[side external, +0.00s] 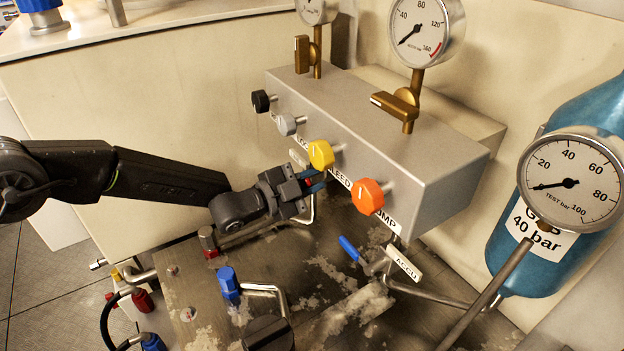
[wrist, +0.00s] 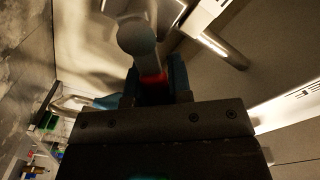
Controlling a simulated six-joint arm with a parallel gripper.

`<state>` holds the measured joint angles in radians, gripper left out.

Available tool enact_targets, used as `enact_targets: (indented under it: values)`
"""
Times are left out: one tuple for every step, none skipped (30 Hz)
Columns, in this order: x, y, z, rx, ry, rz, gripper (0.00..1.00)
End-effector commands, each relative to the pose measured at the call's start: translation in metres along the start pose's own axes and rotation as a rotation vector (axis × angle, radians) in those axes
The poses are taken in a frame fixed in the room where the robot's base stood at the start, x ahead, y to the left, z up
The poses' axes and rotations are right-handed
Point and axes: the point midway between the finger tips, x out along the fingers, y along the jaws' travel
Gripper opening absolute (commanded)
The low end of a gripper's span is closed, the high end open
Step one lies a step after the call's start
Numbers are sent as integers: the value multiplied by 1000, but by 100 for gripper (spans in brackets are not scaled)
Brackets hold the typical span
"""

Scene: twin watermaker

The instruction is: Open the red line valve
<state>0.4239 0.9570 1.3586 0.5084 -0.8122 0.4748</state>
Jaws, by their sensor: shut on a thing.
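My gripper (side external: 316,184) is in front of the grey valve box (side external: 440,190), just below the yellow knob (side external: 321,155) and left of the orange knob (side external: 368,196). In the wrist view, my gripper's fingers (wrist: 154,82) are closed on a red part (wrist: 153,77), with a rounded grey end just beyond it. I take the red part to be the handle of the red line valve. Most of it is hidden by the jaws, and it cannot be made out between them in the side view. I cannot tell how far it is turned.
A black knob (side external: 262,101) and a grey knob (side external: 288,125) sit left on the box. Pressure gauges (side external: 424,32) rise above it. A blue lever (side external: 349,248), a blue-capped valve (side external: 228,284) and a red-capped fitting (side external: 208,241) stand below. A blue cylinder (side external: 510,255) is at right.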

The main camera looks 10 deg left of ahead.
Motion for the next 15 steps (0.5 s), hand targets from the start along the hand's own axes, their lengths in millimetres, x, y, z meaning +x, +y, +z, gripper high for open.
enact_targets:
  values:
    - [0,0,0,0,0,0,0]
    - [0,0,0,0,0,0,0]
    - [0,0,0,-2,0,0,0]
    - [0,-1,0,-8,0,0,0]
    - [0,-1,0,-19,0,0,0]
    - [0,-3,0,-39,0,0,0]
    - [0,-4,0,-57,0,0,0]
    - [0,-4,0,-75,0,0,0]
    - [0,-6,0,-96,0,0,0]
    - [0,-6,1,-110,0,0,0]
    - [0,-7,1,-121,1,1,0]
    - [0,-7,1,-131,0,1,0]
    - [0,-7,1,-135,0,1,0]
    - [0,-7,1,-137,1,1,0]
    - [0,-7,1,-137,1,1,0]
